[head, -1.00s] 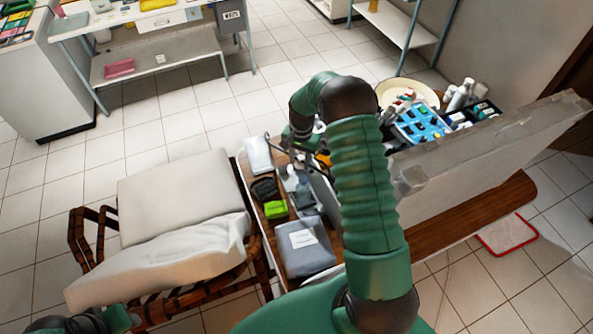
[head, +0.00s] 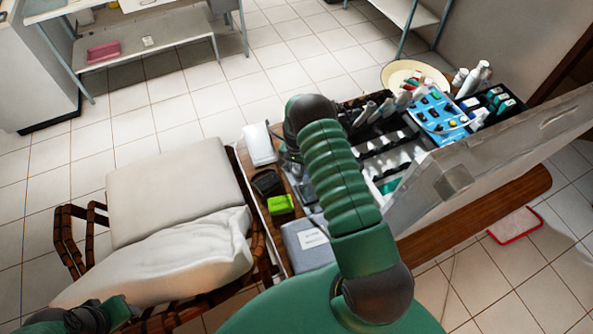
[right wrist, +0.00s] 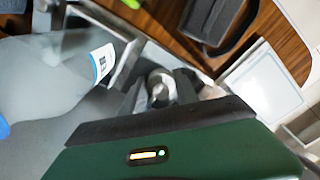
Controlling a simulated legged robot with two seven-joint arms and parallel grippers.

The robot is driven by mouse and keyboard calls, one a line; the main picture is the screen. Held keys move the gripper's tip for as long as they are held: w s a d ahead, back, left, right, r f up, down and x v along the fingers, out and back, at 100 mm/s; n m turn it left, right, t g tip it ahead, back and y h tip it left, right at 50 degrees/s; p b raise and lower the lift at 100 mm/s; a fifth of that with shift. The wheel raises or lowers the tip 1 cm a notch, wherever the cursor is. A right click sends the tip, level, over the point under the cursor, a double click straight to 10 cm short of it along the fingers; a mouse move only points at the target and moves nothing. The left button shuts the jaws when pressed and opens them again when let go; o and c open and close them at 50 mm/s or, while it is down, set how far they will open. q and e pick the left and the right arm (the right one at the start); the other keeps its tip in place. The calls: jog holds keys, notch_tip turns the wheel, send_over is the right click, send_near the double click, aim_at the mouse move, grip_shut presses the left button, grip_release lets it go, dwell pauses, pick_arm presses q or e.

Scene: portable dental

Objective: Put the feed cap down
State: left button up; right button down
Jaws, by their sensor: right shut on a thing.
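In the right wrist view my right gripper (right wrist: 165,93) is shut on a small round, pale metallic piece, which I take to be the feed cap (right wrist: 159,87). The picture is blurred there, so its exact shape is unclear. It is over a grey surface beside a clear bottle-like object with a blue and white label (right wrist: 101,62). In the head view my own right arm hides the gripper and the cap. Of my left arm only a dark and green part shows at the bottom left of the head view; its gripper is not seen.
The wooden table (head: 283,186) carries a black tray (head: 267,183), a green box (head: 281,204), a white item (head: 259,145) and a grey box (head: 303,240). An open case holds bottles and a blue tray (head: 437,112). A cushioned chair (head: 175,190) stands to the left.

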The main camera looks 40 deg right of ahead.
aim_at(298, 172)
jog(key=c, duration=1.2)
grip_release()
jog(key=shift+s+d, duration=0.2)
jog(key=shift+o, duration=1.4)
jog(key=shift+s+d+r, duration=0.1)
jog(key=shift+s+d, duration=0.1)
jog(key=shift+w+a, duration=0.1)
jog(key=shift+a, duration=0.05)
jog(key=shift+a+r, duration=0.1)
jog(key=shift+r, duration=0.05)
notch_tip(298, 172, up, 12)
jog(key=p, duration=0.8)
jog(key=s+a+r+n+t, duration=0.15)
jog(key=a+r+n, duration=0.35)
jog(key=a+r, duration=0.75)
pick_arm(q)
jog(key=w+v, duration=0.2)
jog(key=v, duration=0.6)
jog(key=shift+s+r, duration=0.35)
jog(key=shift+s, duration=0.05)
pick_arm(e)
jog(key=s+a+r+n, duration=0.7)
jog(key=s+a+r, duration=0.2)
jog(key=s, duration=0.5)
jog(key=shift+a+r+t+y, duration=0.25)
jog(key=shift+a+t, duration=0.2)
jog(key=shift+a, duration=0.6)
